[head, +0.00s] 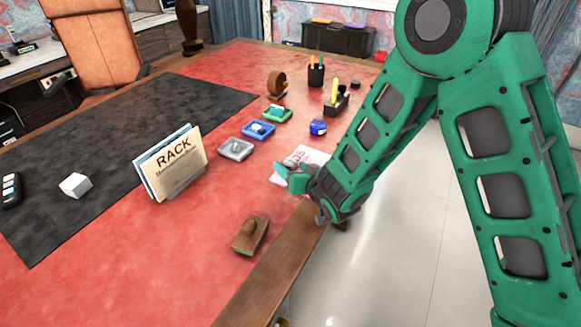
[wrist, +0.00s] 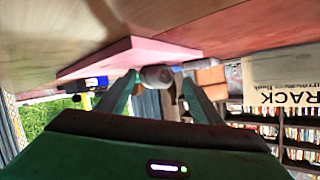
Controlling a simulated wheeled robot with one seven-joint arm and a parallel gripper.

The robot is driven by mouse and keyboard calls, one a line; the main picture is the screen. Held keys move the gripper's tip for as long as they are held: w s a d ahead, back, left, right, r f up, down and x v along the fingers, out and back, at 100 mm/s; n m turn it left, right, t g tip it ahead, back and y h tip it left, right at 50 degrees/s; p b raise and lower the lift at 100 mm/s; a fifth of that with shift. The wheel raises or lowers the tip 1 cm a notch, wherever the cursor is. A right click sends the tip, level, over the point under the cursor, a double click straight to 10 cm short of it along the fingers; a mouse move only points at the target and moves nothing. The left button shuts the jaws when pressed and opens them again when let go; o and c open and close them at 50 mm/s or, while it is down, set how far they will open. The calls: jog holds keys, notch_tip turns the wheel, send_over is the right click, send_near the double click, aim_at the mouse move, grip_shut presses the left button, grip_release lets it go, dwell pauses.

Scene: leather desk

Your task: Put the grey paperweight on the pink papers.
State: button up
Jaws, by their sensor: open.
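The pink papers (head: 313,155) lie near the right edge of the red desk top; in the wrist view, which is upside down, they show as a pink slab (wrist: 112,58). The grey paperweight (head: 291,160) is at the papers' left part and looks to rest on them, partly hidden by my gripper in the head view. My gripper (head: 289,177) is open and low over the desk's edge. In the wrist view the rounded paperweight (wrist: 157,75) sits between its two spread fingers, with a gap visible at least on the right. Contact with the left finger is unclear.
A letter rack (head: 172,168) and a wooden stamp (head: 250,235) stand left and front. Grey (head: 235,149), blue (head: 258,130) and green (head: 277,114) trays lie behind, with a blue ink bottle (head: 318,127). Red desk surface is clear between rack and papers.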

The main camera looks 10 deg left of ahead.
jog(key=v, duration=1)
jog(key=shift+d+r, duration=0.15)
jog(key=shift+d, duration=0.05)
jog(key=w+d, duration=0.1)
jog(key=d, duration=0.1)
jog(key=w+d+h, duration=0.1)
jog(key=d, duration=0.1)
jog(key=w+d+r+m+h, duration=0.1)
jog(key=d, duration=0.1)
jog(key=shift+w, duration=0.1)
jog(key=w+d+r+m+h, duration=0.15)
jog(key=d+h, duration=0.25)
jog(key=d, duration=0.7)
jog(key=s+d+r+m+g+h, duration=0.2)
jog(key=s+d+g, duration=0.15)
jog(key=d, duration=0.75)
jog(key=s+d+r+m+g+h, duration=0.1)
jog(key=s+d+m+g+h, duration=0.2)
jog(key=d, duration=0.9)
jog(key=s+d+r+m+g+y, duration=0.1)
jog(key=s+d+r, duration=0.1)
jog(key=s, duration=0.6)
jog(key=s+d+r+g+y, duration=0.1)
jog(key=s+d+r+g, duration=0.1)
jog(key=s, duration=0.7)
jog(key=s+d+r+m+g+y, duration=0.1)
jog(key=s+d+g, duration=0.1)
jog(key=s, duration=0.7)
jog(key=shift+d+r+m, duration=0.35)
jog(key=shift+d+r, duration=0.05)
